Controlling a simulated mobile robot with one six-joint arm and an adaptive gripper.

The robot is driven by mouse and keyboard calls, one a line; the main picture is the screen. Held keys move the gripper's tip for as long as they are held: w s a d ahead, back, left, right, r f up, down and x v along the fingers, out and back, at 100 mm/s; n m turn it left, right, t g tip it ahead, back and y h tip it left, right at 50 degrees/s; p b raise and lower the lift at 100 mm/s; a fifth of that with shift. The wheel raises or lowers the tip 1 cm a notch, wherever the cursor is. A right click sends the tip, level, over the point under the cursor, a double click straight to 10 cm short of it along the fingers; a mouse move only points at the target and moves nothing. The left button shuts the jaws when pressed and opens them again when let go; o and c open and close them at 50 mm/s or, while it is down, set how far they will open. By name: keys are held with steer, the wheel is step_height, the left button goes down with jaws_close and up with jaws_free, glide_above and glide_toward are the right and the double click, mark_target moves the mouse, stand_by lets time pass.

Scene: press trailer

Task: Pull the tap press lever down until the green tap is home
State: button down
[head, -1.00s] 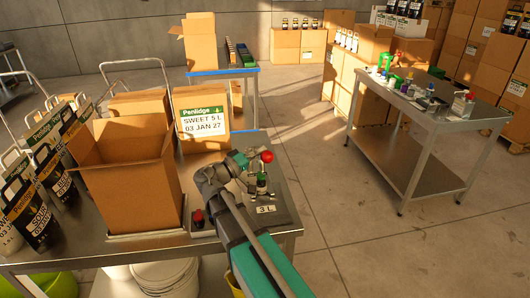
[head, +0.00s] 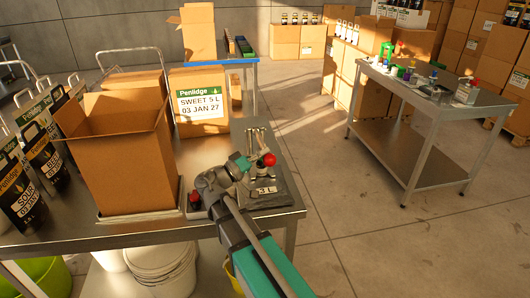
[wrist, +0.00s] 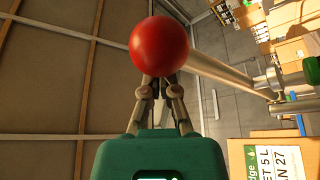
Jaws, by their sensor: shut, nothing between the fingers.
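The press lever's red ball knob (head: 269,160) stands just past my gripper (head: 257,167) over the tap press (head: 257,142). In the wrist view the red knob (wrist: 159,46) is large and hides the tips of my gripper (wrist: 159,86). The fingers are shut with nothing between them and reach up to the knob; whether they touch it I cannot tell. The pale lever rod (wrist: 222,73) runs from behind the knob to the press metalwork at right. My gripper hides part of the press in the head view.
An open carton (head: 118,160) and a closed Penlidge carton (head: 200,102) stand left of the press on the steel table (head: 150,232). A small red-topped item (head: 195,200) sits beside my arm. A second bench (head: 440,108) stands right, across open floor.

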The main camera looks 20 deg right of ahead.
steer(key=shift+s+a+f, duration=0.15)
steer(key=shift+f, duration=0.2)
stand_by(0.3)
steer(key=shift+r, duration=0.1)
steer(key=shift+w+r+p, duration=1.45)
steer(key=shift+w+r, duration=0.05)
steer(key=shift+r, duration=0.1)
steer(key=f+b+v, duration=0.1)
steer(key=b+v, duration=0.2)
steer(key=v, duration=0.7)
steer(key=shift+b, duration=0.3)
steer(key=shift+a, duration=0.1)
